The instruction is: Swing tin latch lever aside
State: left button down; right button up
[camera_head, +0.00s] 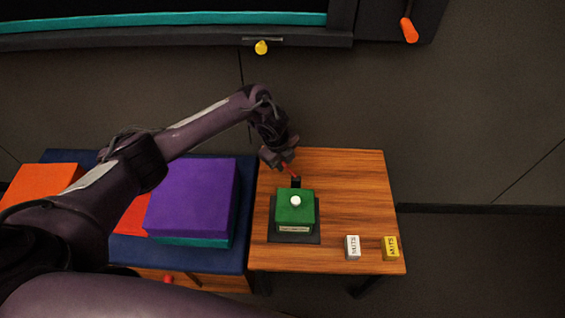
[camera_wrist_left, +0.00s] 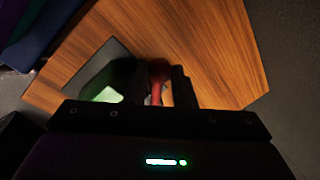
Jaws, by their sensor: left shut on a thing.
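The green tin (camera_head: 295,212) with a white knob on its lid stands on a dark base plate (camera_head: 308,238) on the wooden table. A red latch lever (camera_head: 290,170) rises at the tin's far side, by a small black post (camera_head: 296,182). My left gripper (camera_head: 283,163) is at the lever, behind the tin. In the left wrist view the red lever (camera_wrist_left: 158,70) with its rounded end sits between the two dark fingers, and the gripper is shut on it. The fingers hide part of the lever. The tin (camera_wrist_left: 105,88) shows left of the fingers. My right gripper is out of view.
A white labelled block (camera_head: 352,248) and a yellow one (camera_head: 390,248) stand near the table's front right. Left of the table, a dark blue surface (camera_head: 245,190) bears purple (camera_head: 190,195) and orange (camera_head: 40,183) blocks. The table's right side (camera_head: 360,190) is clear.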

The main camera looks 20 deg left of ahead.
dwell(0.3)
pick_arm(q)
jog(key=c, duration=1.2)
grip_release()
jog(key=shift+c, duration=0.2)
jog(key=shift+r, duration=0.2)
notch_tip(320, 180, up, 7)
jog(key=s+p, duration=0.1)
jog(key=shift+s+a, duration=0.2)
jog(key=shift+a, duration=0.15)
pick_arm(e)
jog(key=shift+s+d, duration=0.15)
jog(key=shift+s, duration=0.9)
pick_arm(q)
jog(key=shift+r, duration=0.1)
